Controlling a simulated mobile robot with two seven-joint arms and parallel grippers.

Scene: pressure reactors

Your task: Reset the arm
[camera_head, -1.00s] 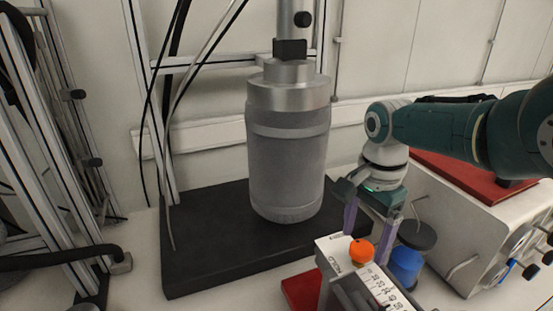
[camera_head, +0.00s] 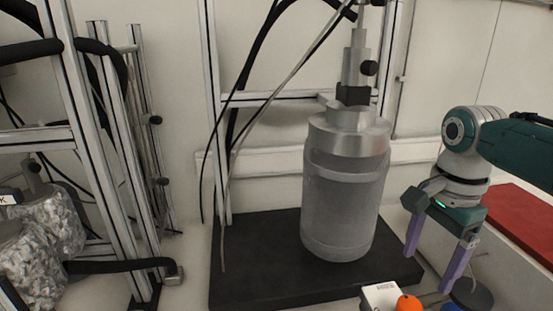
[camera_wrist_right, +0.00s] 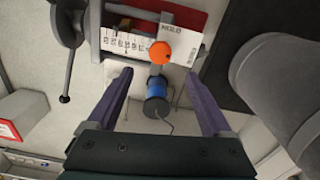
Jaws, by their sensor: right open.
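My right gripper (camera_head: 436,268) has two purple fingers that stand apart and point down, with nothing between them. In the head view it is right of the grey reactor vessel (camera_head: 342,205), apart from it. In the right wrist view my right gripper (camera_wrist_right: 160,82) also shows open. A blue cylinder (camera_wrist_right: 156,92) and an orange ball knob (camera_wrist_right: 160,53) lie beyond the gap between its fingers. My right arm (camera_head: 515,145) comes in from the right. My left gripper is not in view.
The vessel stands on a black base plate (camera_head: 260,282). Metal frames with black hoses (camera_head: 120,265) stand at the left. A device with a white scale (camera_wrist_right: 122,44) is below the gripper. A red panel (camera_head: 520,215) lies at the right.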

